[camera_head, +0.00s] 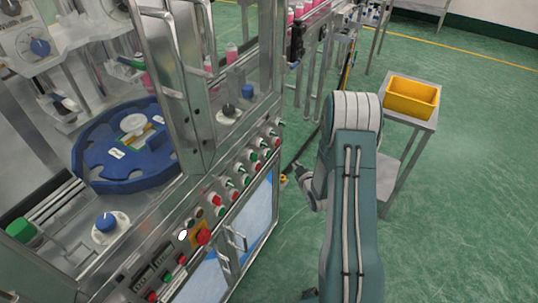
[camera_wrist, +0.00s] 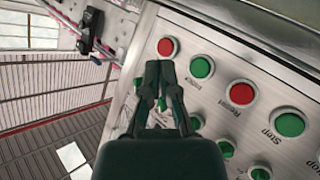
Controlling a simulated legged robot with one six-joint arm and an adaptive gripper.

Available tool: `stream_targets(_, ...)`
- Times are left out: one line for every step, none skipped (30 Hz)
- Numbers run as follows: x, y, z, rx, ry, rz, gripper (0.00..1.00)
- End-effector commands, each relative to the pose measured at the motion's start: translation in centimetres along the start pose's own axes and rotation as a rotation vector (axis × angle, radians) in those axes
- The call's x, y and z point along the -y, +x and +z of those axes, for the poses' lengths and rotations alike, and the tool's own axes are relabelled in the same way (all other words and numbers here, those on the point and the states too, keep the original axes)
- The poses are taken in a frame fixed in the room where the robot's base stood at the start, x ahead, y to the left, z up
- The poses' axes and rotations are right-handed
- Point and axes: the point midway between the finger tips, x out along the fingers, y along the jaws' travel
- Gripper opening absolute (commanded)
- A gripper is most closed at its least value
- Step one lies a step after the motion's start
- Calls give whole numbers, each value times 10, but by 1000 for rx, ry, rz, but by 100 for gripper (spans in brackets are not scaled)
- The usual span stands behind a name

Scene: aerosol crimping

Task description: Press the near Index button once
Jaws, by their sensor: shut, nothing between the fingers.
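In the wrist view, a round green button (camera_wrist: 201,67) has a label beside it that seems to read "Index". It sits on the pale metal control panel (camera_wrist: 226,48). My gripper (camera_wrist: 160,66) is shut and empty. Its fingertips appear left of the green button and just below a red button (camera_wrist: 167,47); I cannot tell the gap to the panel. In the head view, my gripper (camera_head: 298,166) shows small and dark beside the far end of the machine's button panel (camera_head: 241,160). Labels are unreadable there, so I cannot tell which button is Index.
A red button (camera_wrist: 242,93) labelled Reset and a green one (camera_wrist: 289,124) labelled Step follow in the row. More green controls lie partly behind my gripper. In the head view, a metal side table (camera_head: 407,121) with a yellow bin (camera_head: 411,98) stands right of my arm.

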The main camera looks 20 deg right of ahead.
Motion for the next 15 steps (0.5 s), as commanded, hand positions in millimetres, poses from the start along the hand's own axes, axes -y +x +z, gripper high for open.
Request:
stream_targets(4,4,-3,-1,-1,-2,0)
stream_targets(5,7,-5,-1,-1,-2,0)
stream_targets(8,10,-8,-1,-1,-3,0)
stream_targets(10,13,-10,-1,-1,-3,0)
stream_targets(12,16,-12,-1,-1,-2,0)
stream_targets(15,19,-14,-1,-1,-3,0)
stream_targets(17,22,-16,-1,-1,-3,0)
stream_targets(19,24,-18,-1,-1,-2,0)
stream_targets(21,28,-21,-1,-1,-2,0)
stream_targets(23,31,-23,-1,-1,-3,0)
stream_targets(25,33,-24,-1,-1,-3,0)
stream_targets(28,37,-27,-1,0,-2,0)
stream_targets(30,39,-29,-1,0,-2,0)
stream_targets(31,42,-31,-1,-1,-2,0)
stream_targets(33,45,-33,0,-1,-2,0)
